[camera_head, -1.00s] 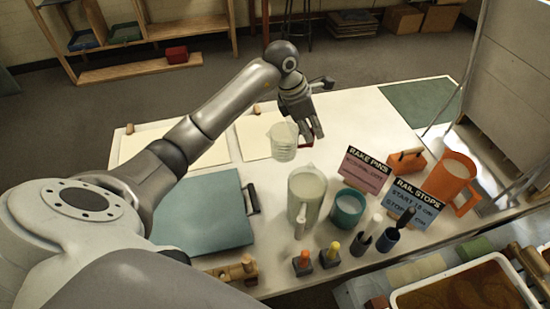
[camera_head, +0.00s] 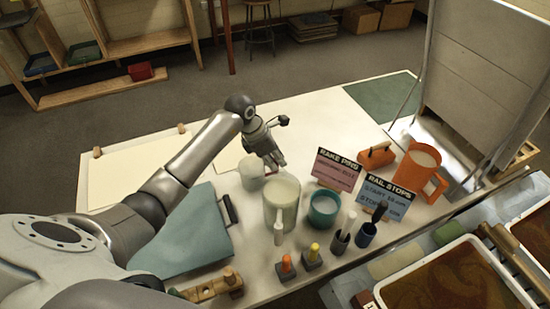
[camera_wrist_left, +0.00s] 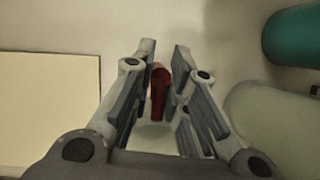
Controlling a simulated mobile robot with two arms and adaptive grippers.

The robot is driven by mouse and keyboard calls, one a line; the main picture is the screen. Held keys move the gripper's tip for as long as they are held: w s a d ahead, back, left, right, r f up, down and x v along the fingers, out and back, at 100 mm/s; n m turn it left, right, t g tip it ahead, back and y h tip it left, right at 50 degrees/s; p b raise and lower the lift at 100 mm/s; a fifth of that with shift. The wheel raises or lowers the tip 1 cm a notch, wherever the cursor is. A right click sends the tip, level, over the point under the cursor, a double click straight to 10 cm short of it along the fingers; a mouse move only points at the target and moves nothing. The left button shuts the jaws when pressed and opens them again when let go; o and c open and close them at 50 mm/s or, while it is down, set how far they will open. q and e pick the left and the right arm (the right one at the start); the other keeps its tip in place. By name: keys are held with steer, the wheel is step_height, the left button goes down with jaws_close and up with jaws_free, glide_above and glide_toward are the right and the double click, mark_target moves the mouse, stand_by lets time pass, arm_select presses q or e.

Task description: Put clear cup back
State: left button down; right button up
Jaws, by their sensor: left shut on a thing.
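The small clear cup (camera_head: 251,173) is at the table's middle, left of and behind the larger frosted jug (camera_head: 283,208). It is at or just above the tabletop; I cannot tell if it touches. My left gripper (camera_head: 274,160) is at the cup's right side, shut on it. In the left wrist view, a narrow red piece (camera_wrist_left: 159,92) shows between the fingers of the left gripper (camera_wrist_left: 164,75), and a pale rounded shape, likely the cup (camera_wrist_left: 155,131), lies below it. Much of the grip is hidden by the fingers. My right gripper is not in view.
A teal cup (camera_head: 323,209), sign cards (camera_head: 336,170) and an orange jug (camera_head: 420,172) stand to the right. Dark holders (camera_head: 340,241) and dropper bottles (camera_head: 286,267) are in front. A teal folder (camera_head: 187,236) and pale sheets (camera_head: 135,166) lie left.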

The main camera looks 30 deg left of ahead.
arm_select(q)
steer(key=c, duration=1.4)
jaws_free()
steer(key=shift+f, duration=0.1)
steer(key=shift+c, duration=0.2)
steer(key=b+v, duration=0.1)
steer(key=v, duration=1.1)
steer(key=shift+s, duration=0.1)
